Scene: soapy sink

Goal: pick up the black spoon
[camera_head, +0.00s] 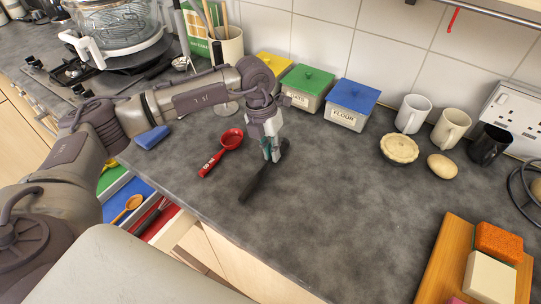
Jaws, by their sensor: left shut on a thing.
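The black spoon (255,183) is on the dark grey worktop in the middle left of the head view. Its long handle points down and left toward the front edge. Its upper end is partly hidden by my left gripper (272,156). My left gripper comes down from above and is shut on the black spoon near its upper end. I cannot tell whether the spoon is clear of the worktop or still touching it. My right gripper is not in view.
A red measuring scoop (231,139) lies just left of the spoon. Yellow, green and blue-lidded canisters (352,104) stand behind. Mugs (450,128), a pie (399,149) and a wooden board (446,245) are at right. An open drawer (176,229) is below the front edge. The middle worktop is clear.

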